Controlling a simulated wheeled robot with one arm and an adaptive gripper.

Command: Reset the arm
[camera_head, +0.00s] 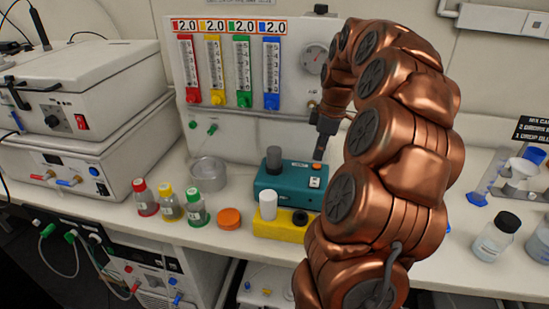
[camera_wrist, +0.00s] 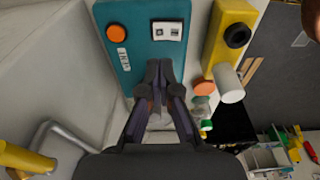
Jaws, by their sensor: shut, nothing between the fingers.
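My copper-coloured arm rises at the right of the head view and bends over at the top. My gripper (camera_head: 321,146) hangs down from it, just above the right end of the teal device (camera_head: 290,184). In the wrist view my gripper (camera_wrist: 160,80) has its dark fingers shut with nothing between them. The teal device (camera_wrist: 144,45), with an orange button and a white label, lies beyond the fingertips there. I cannot tell whether the fingertips touch it.
A yellow block (camera_head: 280,229) with a white cylinder stands in front of the device. Several capped bottles, an orange lid (camera_head: 229,218) and a glass dish (camera_head: 208,172) are to the left. A flowmeter panel (camera_head: 239,70) stands behind. A black-capped bottle (camera_head: 496,237) stands right of my arm.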

